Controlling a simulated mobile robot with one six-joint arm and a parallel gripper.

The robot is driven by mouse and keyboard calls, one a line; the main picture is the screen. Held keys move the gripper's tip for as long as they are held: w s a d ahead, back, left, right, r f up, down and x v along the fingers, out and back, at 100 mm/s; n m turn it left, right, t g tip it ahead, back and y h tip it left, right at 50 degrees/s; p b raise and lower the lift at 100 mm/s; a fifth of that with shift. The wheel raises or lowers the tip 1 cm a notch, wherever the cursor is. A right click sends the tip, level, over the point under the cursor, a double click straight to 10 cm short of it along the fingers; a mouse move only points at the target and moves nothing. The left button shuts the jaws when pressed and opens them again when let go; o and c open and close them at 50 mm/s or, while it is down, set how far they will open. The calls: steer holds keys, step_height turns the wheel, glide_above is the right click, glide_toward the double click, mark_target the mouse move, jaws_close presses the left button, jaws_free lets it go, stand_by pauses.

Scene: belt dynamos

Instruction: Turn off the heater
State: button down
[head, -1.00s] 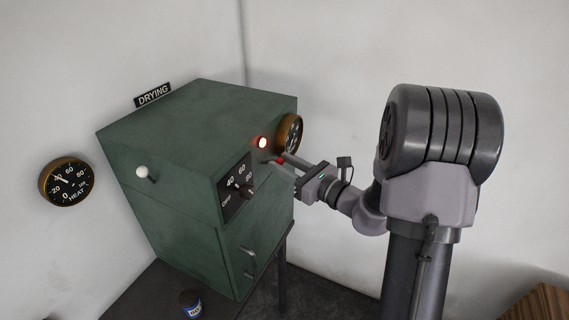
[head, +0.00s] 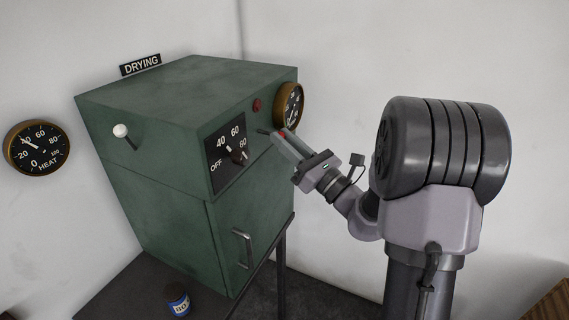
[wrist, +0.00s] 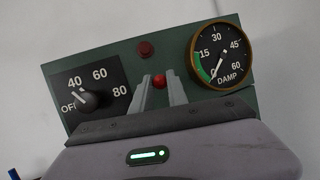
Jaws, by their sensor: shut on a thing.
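The heater is a green cabinet (head: 180,100) with a black dial plate (head: 226,150) marked OFF to 80. The dial's knob (wrist: 86,98) has its pointer turned up-left, between OFF and 40. Right of the dial, a thin switch lever (head: 263,131) sticks out from the front and ends in a red ball. My gripper (head: 284,138) is shut on the red ball. In the wrist view the ball (wrist: 160,82) sits between the two fingertips. A round red lamp (head: 256,105) above the lever is dark; it also shows in the wrist view (wrist: 146,49).
A DAMP gauge (wrist: 221,56) is right of the lamp, close to my fingers. A white-knobbed lever (head: 121,131) is on the cabinet's left face. A HEAT gauge (head: 36,147) hangs on the wall. A door handle (head: 243,248) is below the dial; a small jar (head: 178,300) stands at the cabinet's foot.

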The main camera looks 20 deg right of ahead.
steer(key=f+m+t+b, duration=0.1)
steer(key=b, duration=0.2)
steer(key=f+m+t+b, duration=0.1)
steer(key=t+b, duration=0.1)
steer(key=b, duration=0.2)
steer(key=f+t+b, duration=0.1)
steer(key=b, duration=0.3)
steer(key=shift+w+a+f+m+t+h, duration=0.15)
steer(key=shift+w+a+m+t+h, duration=0.15)
steer(key=shift+m+t, duration=0.1)
steer(key=shift+t+b, duration=0.3)
steer(key=shift+b, duration=0.2)
steer(key=c, duration=1.3)
jaws_free()
